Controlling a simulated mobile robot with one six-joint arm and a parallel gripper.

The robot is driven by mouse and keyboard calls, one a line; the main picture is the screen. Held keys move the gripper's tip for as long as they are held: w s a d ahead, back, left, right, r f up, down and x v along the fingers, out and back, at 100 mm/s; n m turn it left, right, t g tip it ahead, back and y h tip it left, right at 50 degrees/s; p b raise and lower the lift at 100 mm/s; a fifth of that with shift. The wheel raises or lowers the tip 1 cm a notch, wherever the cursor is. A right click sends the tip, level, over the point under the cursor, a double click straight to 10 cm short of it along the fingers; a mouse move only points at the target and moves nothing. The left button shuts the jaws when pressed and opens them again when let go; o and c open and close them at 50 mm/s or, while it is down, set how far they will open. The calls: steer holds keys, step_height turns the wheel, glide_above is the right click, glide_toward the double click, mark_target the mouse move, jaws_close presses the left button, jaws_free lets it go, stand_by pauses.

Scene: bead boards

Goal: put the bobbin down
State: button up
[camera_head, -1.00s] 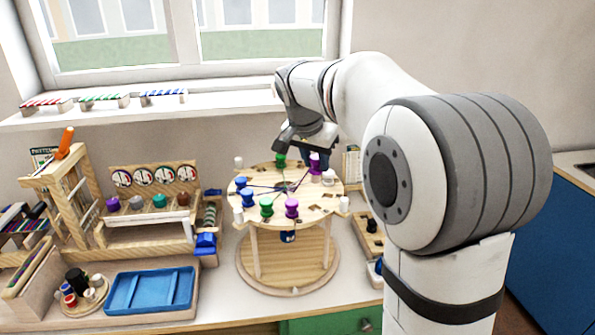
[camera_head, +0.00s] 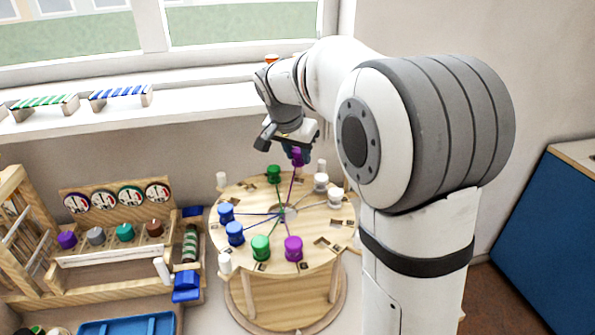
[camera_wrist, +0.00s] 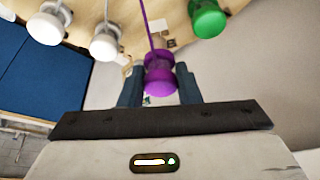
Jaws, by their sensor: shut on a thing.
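My gripper (camera_head: 296,151) is shut on a purple bobbin (camera_head: 297,158), over the back of the round wooden board (camera_head: 245,196). In the wrist view the bobbin (camera_wrist: 159,77) sits between the two dark fingers, with a purple thread running from it. In the head view this thread leads down toward the board's centre. On the board stand a green bobbin (camera_head: 273,173) at the back, white bobbins (camera_head: 320,182) at the right, blue bobbins (camera_head: 235,233) at the left, and another green (camera_head: 260,247) and purple bobbin (camera_head: 293,249) at the front.
White pegs stand around the board's edge, one at the front left (camera_head: 224,263). A wooden rack (camera_head: 115,258) with coloured spools is at the left, with blue blocks (camera_head: 187,286) beside it. A blue tray (camera_head: 130,325) lies at the front left. Slots at the board's right (camera_head: 328,243) look empty.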

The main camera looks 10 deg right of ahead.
mark_target(296, 163)
steer(key=shift+f, duration=2.65)
steer(key=o, duration=0.7)
steer(key=shift+r, duration=0.3)
steer(key=v, duration=1.1)
steer(key=shift+s+a+r, duration=0.2)
steer(key=shift+r, duration=0.1)
